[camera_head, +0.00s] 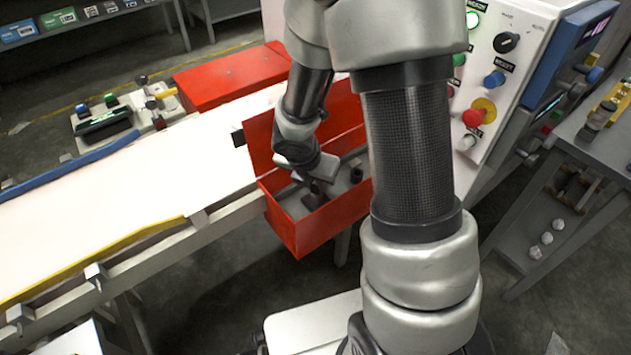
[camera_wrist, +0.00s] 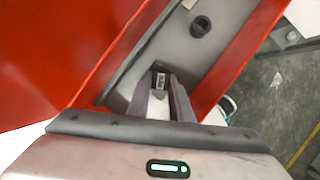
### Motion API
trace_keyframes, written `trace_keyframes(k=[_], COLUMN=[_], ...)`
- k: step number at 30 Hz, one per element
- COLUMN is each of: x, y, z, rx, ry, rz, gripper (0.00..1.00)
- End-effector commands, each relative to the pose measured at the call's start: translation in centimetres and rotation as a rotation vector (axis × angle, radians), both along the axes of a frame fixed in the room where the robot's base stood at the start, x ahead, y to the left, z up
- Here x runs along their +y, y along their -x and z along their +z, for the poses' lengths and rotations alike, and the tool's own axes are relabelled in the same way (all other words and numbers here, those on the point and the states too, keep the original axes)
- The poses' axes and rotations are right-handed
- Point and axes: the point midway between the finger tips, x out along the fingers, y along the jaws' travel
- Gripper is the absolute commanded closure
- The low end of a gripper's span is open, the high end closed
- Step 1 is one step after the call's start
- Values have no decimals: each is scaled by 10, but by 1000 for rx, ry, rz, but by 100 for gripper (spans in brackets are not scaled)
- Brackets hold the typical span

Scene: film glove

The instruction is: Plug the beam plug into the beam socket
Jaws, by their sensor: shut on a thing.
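My gripper (camera_head: 312,188) reaches down into the open red box at the conveyor's side. In the wrist view my gripper (camera_wrist: 162,92) is shut on a small dark piece with a pale label, which I take to be the beam plug (camera_wrist: 159,77). Most of the plug is hidden between the fingers. A dark round fitting with a hole, which looks like the beam socket (camera_wrist: 200,26), stands on the grey panel inside the box, beyond and right of the fingertips. It also shows as a dark stub in the head view (camera_head: 356,175). Plug and fitting are apart.
The red box (camera_head: 305,239) has steep walls close around my gripper, and its lid (camera_head: 259,146) stands open. The white conveyor (camera_head: 110,215) lies to the left. A control cabinet (camera_head: 490,75) with knobs and a red button stands at the right.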

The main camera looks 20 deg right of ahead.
Motion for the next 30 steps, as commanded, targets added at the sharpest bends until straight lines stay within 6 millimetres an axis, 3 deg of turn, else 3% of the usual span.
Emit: trace_keyframes(k=[11,12,16,25,30], x=[0,0,0,0,5], y=[0,0,0,0,5], z=[-7,-6,-6,-4,16], rx=[0,0,0,0,-2], ry=[0,0,0,0,-1], rz=[0,0,0,0,1], gripper=[100,79,59,59,59])
